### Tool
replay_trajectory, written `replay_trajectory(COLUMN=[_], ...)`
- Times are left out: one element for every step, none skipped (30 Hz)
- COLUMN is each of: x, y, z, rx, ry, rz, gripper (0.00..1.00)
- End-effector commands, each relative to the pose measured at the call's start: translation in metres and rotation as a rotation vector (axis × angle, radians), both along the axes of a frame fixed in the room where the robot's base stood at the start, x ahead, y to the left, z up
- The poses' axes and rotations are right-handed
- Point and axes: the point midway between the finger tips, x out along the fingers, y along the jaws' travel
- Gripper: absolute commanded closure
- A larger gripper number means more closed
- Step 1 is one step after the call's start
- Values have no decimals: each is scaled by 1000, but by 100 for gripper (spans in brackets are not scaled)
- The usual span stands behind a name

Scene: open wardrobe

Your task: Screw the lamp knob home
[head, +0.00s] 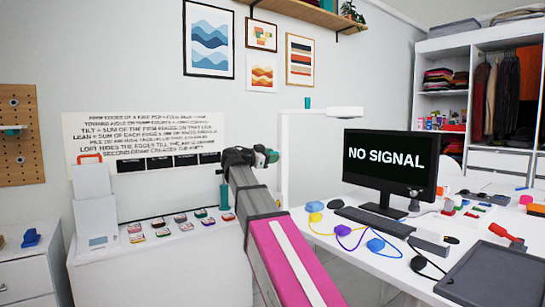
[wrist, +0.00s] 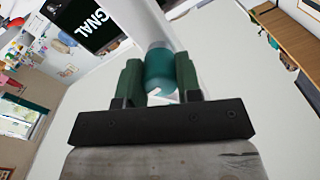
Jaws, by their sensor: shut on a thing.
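A teal, round lamp knob (wrist: 160,70) with a small white mark sits between the two dark green fingers of my gripper (wrist: 158,82) in the wrist view. My gripper is shut on it, one finger on each side. The white lamp post (wrist: 151,22) runs up behind the knob; whether the knob is seated flush cannot be told. In the head view, my gripper (head: 271,156) is at the left side of the white lamp (head: 284,165), and a bit of teal shows at its tip. The lamp's arm reaches right to a white head.
A monitor (head: 390,162) reading NO SIGNAL stands right of the lamp on a white desk (head: 340,246) with cables and small items. A white cabinet (head: 165,262) with several small coloured packs is on the left. A small teal piece (head: 307,103) shows above the lamp's arm.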

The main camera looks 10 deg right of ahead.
Motion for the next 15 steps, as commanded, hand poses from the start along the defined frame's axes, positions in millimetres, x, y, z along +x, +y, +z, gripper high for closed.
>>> replay_trajectory(x=[0, 0, 0, 0, 0, 0, 0, 0, 0, 0, 0, 0, 0, 0, 0], y=[0, 0, 0, 0, 0, 0, 0, 0, 0, 0, 0, 0, 0, 0, 0], z=[0, 0, 0, 0, 0, 0, 0, 0, 0, 0, 0, 0, 0, 0, 0], rx=[5, 6, 7, 7, 7, 6, 6, 6, 6, 6, 6, 6, 6, 5, 5], ry=[-11, -14, -16, -16, -16, -15, -15, -15, -14, -14, -14, -14, -14, -13, -13], rz=[0, 0, 0, 0, 0, 0, 0, 0, 0, 0, 0, 0, 0, 0, 0], gripper=[94, 94, 94, 94, 94, 94, 94, 61, 48, 38, 38, 38, 38, 38, 38])
